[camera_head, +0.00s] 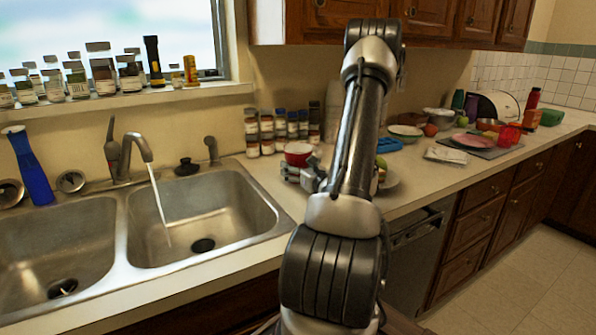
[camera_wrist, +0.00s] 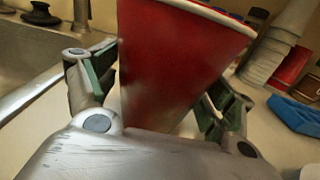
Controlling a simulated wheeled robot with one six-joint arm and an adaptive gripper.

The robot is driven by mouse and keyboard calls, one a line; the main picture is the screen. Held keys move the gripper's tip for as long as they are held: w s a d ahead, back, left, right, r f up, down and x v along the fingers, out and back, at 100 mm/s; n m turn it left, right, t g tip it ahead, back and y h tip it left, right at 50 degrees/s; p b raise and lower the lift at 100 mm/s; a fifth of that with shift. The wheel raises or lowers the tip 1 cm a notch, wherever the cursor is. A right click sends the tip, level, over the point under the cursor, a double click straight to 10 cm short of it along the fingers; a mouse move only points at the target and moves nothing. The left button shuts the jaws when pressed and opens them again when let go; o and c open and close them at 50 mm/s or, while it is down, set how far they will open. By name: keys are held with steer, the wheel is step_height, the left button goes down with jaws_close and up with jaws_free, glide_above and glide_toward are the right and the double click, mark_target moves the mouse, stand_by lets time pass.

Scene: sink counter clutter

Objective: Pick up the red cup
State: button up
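The red cup (camera_head: 298,159) has a white rim and stands near the sink's right side, in front of the spice jars in the head view. In the wrist view the red cup (camera_wrist: 175,60) fills the middle, close up and tilted in the picture, its lower part hidden by my gripper's body. My gripper (camera_wrist: 160,95) has one finger on each side of the cup, spread about as wide as it. Whether both pads press on the cup I cannot tell. In the head view my gripper (camera_head: 303,176) is low at the cup, partly hidden by my arm.
The double sink (camera_head: 205,215) with running water lies left. Several spice jars (camera_head: 278,130) stand behind the cup. Another red cup-like item (camera_head: 510,134) stands farther right.

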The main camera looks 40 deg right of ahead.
steer(key=shift+c, duration=1.1)
steer(key=shift+r, duration=0.1)
